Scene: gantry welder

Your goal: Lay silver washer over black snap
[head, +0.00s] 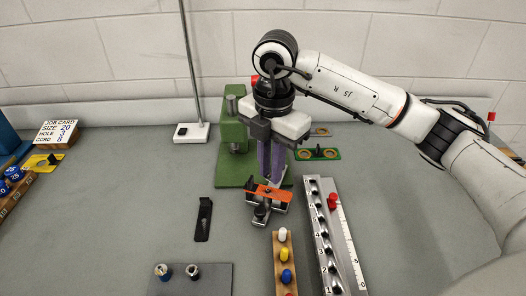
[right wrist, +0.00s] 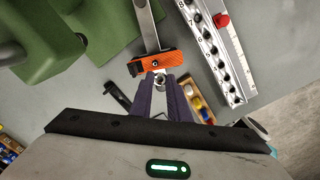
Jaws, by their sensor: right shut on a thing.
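My right gripper (head: 270,180) reaches down from the upper right, its two purple fingers just behind the orange-topped clamp (head: 264,193). In the right wrist view, the fingers are shut on a small silver piece that looks like the silver washer (right wrist: 160,80), close to the orange block (right wrist: 153,63). The washer is too small to make out in the head view. I cannot pick out the black snap with certainty. Two small dark and silver pieces stand on the grey plate (head: 215,285) at the front. My left gripper is not in view.
A green press (head: 231,150) stands behind the clamp. A numbered silver rail (head: 334,235) with a red peg (head: 332,201) and a wooden strip of coloured pegs (head: 277,262) lie to the right. A black flat tool (head: 204,219) lies left. The left-middle table is clear.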

